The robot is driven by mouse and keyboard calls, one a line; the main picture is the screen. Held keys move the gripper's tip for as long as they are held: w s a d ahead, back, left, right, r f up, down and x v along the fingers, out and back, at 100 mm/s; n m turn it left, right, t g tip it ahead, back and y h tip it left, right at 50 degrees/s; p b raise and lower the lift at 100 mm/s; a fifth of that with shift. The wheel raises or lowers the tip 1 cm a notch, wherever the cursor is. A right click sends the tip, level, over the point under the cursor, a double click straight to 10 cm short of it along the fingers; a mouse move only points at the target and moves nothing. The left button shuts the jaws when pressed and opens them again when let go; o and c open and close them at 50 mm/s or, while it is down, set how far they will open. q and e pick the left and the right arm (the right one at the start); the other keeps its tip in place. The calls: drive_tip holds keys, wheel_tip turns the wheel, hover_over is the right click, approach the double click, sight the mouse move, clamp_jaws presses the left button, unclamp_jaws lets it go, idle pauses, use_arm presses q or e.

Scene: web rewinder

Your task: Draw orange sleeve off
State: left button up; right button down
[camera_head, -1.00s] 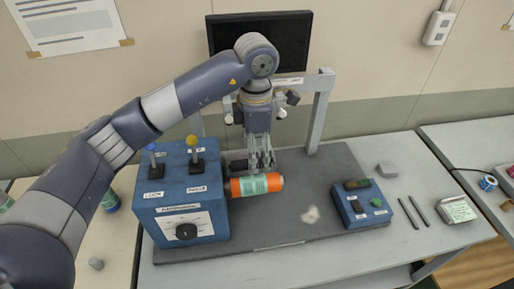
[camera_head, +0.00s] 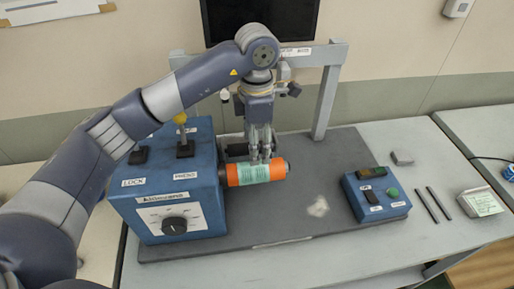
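The orange sleeve (camera_head: 234,174) with a pale green printed band lies horizontally, projecting from the right side of the blue machine box (camera_head: 170,205). A dark end shows at its right. My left gripper (camera_head: 262,157) points down from above, with its fingertips at the sleeve's upper back edge. I cannot tell whether the fingers grip the sleeve or only stand beside it. The box carries a yellow-knobbed lever (camera_head: 182,130) marked PRESS, a LOCK label (camera_head: 133,182) and a black dial (camera_head: 175,225). My arm covers part of the box top. My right gripper is not in view.
A grey frame (camera_head: 325,95) and dark monitor (camera_head: 260,20) stand behind. A blue control box (camera_head: 376,196) with a green button is at the right. The grey base plate (camera_head: 300,220) is mostly clear.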

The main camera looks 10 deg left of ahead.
sight(257, 171)
use_arm(q)
drive_tip(key=shift+s, duration=0.1)
wheel_tip(257, 171, down, 9)
drive_tip(key=p, duration=0.3)
drive_tip(key=shift+f, duration=0.9)
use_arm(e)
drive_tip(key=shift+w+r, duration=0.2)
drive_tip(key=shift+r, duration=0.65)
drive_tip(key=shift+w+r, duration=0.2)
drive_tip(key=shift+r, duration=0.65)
use_arm(q)
drive_tip(key=c, duration=1.2)
drive_tip(key=shift+d, duration=0.1)
